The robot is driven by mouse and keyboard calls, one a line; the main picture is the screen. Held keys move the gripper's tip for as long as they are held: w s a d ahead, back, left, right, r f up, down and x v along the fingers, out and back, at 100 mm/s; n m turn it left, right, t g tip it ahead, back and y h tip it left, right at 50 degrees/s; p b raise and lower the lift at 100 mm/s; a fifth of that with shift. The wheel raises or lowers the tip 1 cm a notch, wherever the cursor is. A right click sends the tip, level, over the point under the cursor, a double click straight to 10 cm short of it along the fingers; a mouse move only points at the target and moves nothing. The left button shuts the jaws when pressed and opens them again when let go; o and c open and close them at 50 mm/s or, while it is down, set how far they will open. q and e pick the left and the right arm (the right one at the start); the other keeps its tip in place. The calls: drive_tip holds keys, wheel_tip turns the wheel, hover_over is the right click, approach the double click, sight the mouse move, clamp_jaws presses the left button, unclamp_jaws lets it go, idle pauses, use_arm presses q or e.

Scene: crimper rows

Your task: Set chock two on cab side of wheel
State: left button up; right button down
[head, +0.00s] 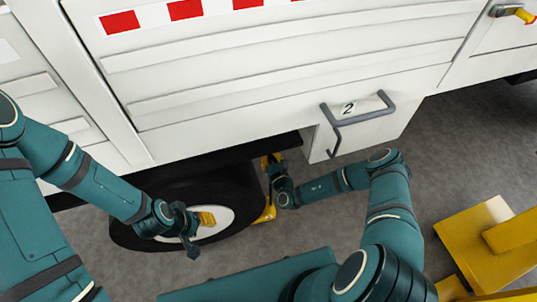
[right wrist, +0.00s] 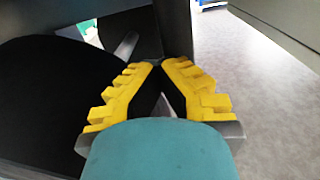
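The black wheel (head: 175,195) with a pale rim sits under the white truck body. A yellow piece (head: 266,213), which looks like a chock, stands on the floor by the wheel's right side, partly hidden by my right arm. My right gripper (head: 271,160) is just above it, beside the tyre, pointing under the body. In the right wrist view its yellow-stepped fingers (right wrist: 165,66) come together at the tips with nothing seen held.
A white box marked 2 (head: 365,125) with a grey handle hangs right of the wheel. Yellow blocky structures (head: 490,240) stand at the lower right. Grey floor (right wrist: 250,110) is open to the right of my right gripper.

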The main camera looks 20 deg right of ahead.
drive_tip(key=c, duration=1.4)
unclamp_jaws()
drive_tip(key=shift+o, duration=0.2)
drive_tip(key=s+d, duration=0.1)
drive_tip(key=s, duration=1.1)
drive_tip(key=shift+f, duration=0.1)
